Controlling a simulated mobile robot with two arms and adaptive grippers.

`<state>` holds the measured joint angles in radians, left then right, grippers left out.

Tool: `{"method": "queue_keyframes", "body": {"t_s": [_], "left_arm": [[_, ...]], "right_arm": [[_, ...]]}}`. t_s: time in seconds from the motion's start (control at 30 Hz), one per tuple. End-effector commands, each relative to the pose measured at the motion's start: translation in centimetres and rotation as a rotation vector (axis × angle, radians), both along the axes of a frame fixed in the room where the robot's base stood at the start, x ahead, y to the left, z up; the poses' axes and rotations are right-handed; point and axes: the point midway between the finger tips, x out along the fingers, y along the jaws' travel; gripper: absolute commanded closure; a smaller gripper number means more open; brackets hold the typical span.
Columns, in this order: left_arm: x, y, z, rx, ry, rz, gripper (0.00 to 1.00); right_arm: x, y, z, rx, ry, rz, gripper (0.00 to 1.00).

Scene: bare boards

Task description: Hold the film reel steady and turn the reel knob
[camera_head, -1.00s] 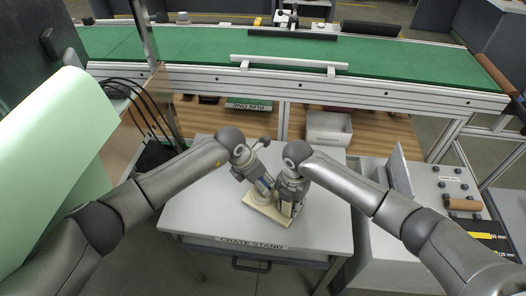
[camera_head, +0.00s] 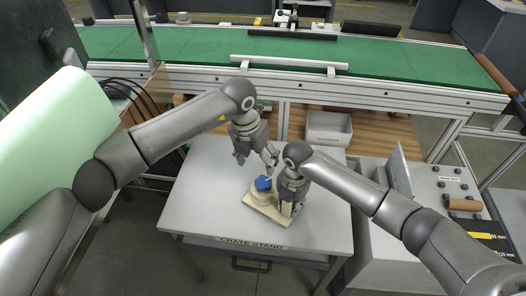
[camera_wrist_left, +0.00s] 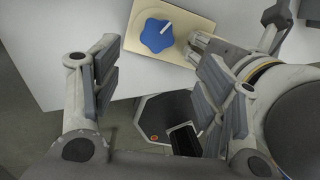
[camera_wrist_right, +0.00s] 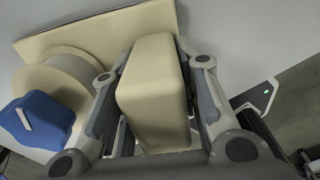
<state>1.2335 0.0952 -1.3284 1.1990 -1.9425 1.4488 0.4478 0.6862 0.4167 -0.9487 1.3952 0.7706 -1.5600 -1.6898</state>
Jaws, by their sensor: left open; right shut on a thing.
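The film reel is a cream unit on a flat base plate (camera_head: 258,208) on the grey table. Its blue lobed reel knob (camera_head: 263,184) sits on top of a round cream body, and its pale pointer mark shows in the left wrist view (camera_wrist_left: 157,36). My right gripper (camera_head: 290,207) is shut on an upright cream block (camera_wrist_right: 152,85) of the unit, beside the round body. My left gripper (camera_head: 256,160) is open and empty, raised above and behind the knob and apart from it. In the right wrist view the knob (camera_wrist_right: 38,120) is at the left.
The table labelled "CRATE STAND" (camera_head: 205,195) has free room left of the unit. A green conveyor (camera_head: 200,45) crosses behind it. A white bin (camera_head: 328,127) stands on the wooden shelf. A grey cabinet with a panel (camera_head: 398,175) stands close on the right.

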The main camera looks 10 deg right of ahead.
Motion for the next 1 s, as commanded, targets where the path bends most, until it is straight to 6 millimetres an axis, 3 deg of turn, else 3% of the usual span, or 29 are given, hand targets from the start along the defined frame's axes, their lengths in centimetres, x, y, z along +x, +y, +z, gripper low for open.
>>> {"method": "queue_keyframes", "body": {"t_s": [0.3,0.5,1.0], "left_arm": [[0.8,-1.3,1.3,0.107,0.082,0.359,0.33],[0.8,-1.6,1.4,0.128,0.102,0.494,0.33],[0.8,-1.5,1.4,0.132,0.108,0.525,0.33]], "right_arm": [[0.0,0.0,0.0,0.001,-0.001,0.0,0.99],[0.0,0.0,0.0,0.001,-0.001,0.0,0.99],[0.0,0.0,0.0,0.001,-0.001,0.0,0.99]]}}
